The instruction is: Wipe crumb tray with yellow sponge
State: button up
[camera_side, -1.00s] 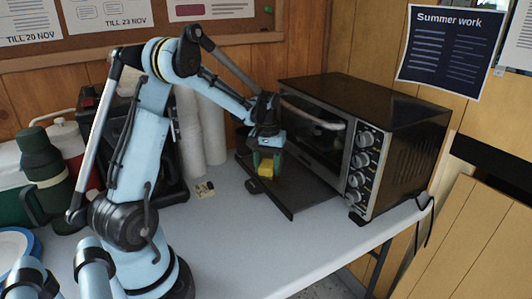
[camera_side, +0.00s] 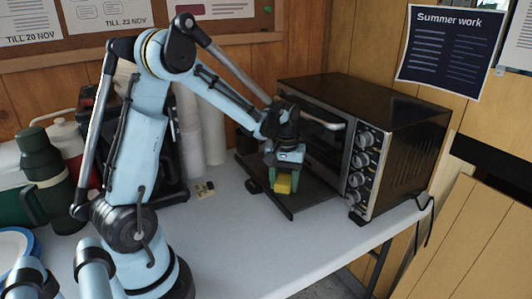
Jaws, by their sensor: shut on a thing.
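My gripper (camera_side: 283,178) is shut on a yellow sponge (camera_side: 284,185), which shows between and below the green fingers. The sponge is over the front part of the dark crumb tray (camera_side: 309,197), which is pulled out at the front of the black toaster oven (camera_side: 372,120). I cannot tell whether the sponge touches the tray. My gripper and arm hide part of the tray and of the oven door. No crumbs can be made out on the visible part of the tray.
Stacks of white cups (camera_side: 213,130) stand behind my arm. A small card-like item (camera_side: 204,190) lies on the white table (camera_side: 300,245) left of the tray. A green flask (camera_side: 45,165) and a red-and-white jug (camera_side: 66,145) stand at far left. The table front is clear.

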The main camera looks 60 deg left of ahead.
aim_at(264, 169)
jog(key=shift+a, duration=6.15)
jog(key=shift+w+d, duration=0.2)
jog(key=shift+d, duration=5.9)
jog(key=shift+a, duration=6)
notch_tip(264, 169, up, 8)
